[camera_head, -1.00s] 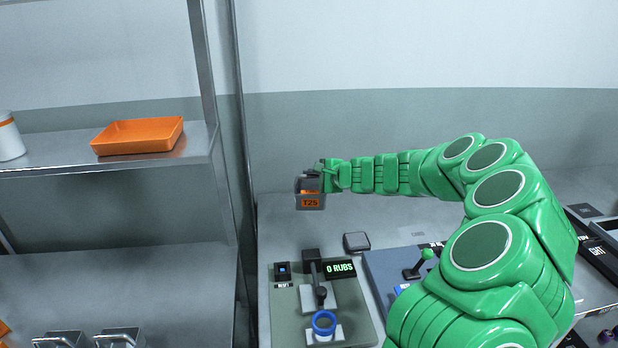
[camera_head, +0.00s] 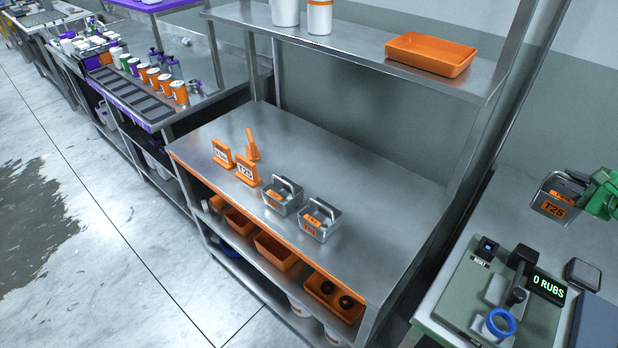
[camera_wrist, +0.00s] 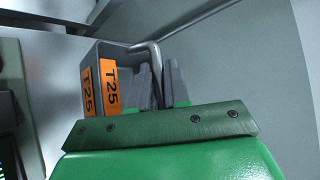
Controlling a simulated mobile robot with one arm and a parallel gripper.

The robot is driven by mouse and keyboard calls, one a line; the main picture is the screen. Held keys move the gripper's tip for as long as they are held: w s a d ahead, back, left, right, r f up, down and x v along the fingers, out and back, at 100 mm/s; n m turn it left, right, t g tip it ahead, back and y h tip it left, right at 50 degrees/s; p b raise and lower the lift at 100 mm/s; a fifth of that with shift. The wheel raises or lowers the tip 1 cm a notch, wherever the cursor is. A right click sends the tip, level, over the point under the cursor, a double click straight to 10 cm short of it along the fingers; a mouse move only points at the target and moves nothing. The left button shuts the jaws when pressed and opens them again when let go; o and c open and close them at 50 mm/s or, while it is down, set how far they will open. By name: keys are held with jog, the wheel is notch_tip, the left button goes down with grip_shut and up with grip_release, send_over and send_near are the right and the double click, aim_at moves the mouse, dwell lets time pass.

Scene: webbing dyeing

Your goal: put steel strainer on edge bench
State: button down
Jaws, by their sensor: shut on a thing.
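The steel strainer (camera_head: 548,203), a small grey metal basket with an orange T25 label, hangs from my gripper (camera_head: 586,184) above the right-hand table. In the wrist view, my gripper (camera_wrist: 163,88) is shut on the strainer's bent handle, and the strainer (camera_wrist: 98,62) shows its T25 labels. The edge bench is likely the steel bench (camera_head: 350,165) with an orange front edge, left of my gripper. On it stand two similar strainers, one left (camera_head: 281,200) and one right (camera_head: 319,222), and several orange markers, including a T25 one (camera_head: 247,172).
An orange tray (camera_head: 430,54) and white canisters stand on the shelf above the bench. A rub tester (camera_head: 505,300) with a blue ring sits below my gripper. The bench's right half is bare. A shelf post (camera_head: 478,140) rises between bench and tester table.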

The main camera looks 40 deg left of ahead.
jog(key=s+a+f+n+g+y, duration=0.2)
jog(key=s+a+n+g+y, duration=0.15)
jog(key=s+a, duration=0.6)
jog(key=s+a+f+n+g, duration=0.1)
jog(key=s+a+n+g, duration=0.35)
jog(key=s, duration=0.55)
jog(key=s+a+f+n+g, duration=0.1)
jog(key=s+a+n+g, duration=0.25)
jog(key=s+a, duration=0.45)
jog(key=s+a+f+n+g, duration=0.1)
jog(key=s+a+n+g, duration=0.25)
jog(key=s, duration=0.85)
jog(key=shift+g+h, duration=0.3)
jog(key=shift+h, duration=0.05)
jog(key=shift+w+a+f, duration=1.55)
jog(key=shift+w+f, duration=0.25)
jog(key=shift+f, duration=0.45)
jog(key=shift+w+a+f, duration=1.5)
jog(key=shift+w+f, duration=0.35)
jog(key=shift+f, duration=0.4)
jog(key=shift+w+a+f, duration=1.55)
jog(key=shift+w+f, duration=0.25)
jog(key=shift+f, duration=0.45)
